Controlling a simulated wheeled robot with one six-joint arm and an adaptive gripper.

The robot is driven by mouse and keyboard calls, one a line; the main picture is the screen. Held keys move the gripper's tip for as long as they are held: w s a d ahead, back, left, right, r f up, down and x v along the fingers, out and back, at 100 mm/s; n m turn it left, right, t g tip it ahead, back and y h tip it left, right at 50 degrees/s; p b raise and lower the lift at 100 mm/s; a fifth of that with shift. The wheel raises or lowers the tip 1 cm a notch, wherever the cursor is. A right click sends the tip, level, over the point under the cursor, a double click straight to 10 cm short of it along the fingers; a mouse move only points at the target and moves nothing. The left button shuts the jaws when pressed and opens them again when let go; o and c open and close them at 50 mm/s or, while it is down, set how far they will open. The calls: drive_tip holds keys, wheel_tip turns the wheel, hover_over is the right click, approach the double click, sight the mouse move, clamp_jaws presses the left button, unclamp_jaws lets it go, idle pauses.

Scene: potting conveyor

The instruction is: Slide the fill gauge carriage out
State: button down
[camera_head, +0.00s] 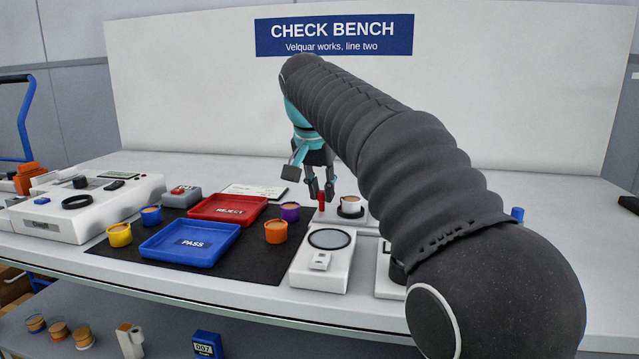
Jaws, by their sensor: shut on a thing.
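My gripper (319,187) points down over the back middle of the bench. It is shut on a small red upright handle (321,203). The handle rises from a white device (324,216), which looks like the fill gauge with its carriage. A white pot with brown fill (351,204) sits in a black ring on this device, just right of the handle. My arm crosses the right half of the view and hides part of the bench behind it. How far the carriage is out cannot be told.
A blue PASS tray (190,243) and a red REJECT tray (228,209) lie on a black mat (120,262). Yellow (119,235), orange (275,232) and purple (290,212) pots stand around them. A white device with a round dark plate (325,265) stands in front of the gauge.

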drive_tip(key=shift+a, duration=0.15)
drive_tip(key=c, duration=1.1)
unclamp_jaws()
drive_tip(key=shift+a, duration=0.15)
drive_tip(key=shift+o, duration=0.2)
drive_tip(key=shift+r, duration=0.3)
drive_tip(key=v, duration=1.1)
drive_tip(key=shift+s, duration=0.25)
drive_tip(key=shift+r, duration=0.15)
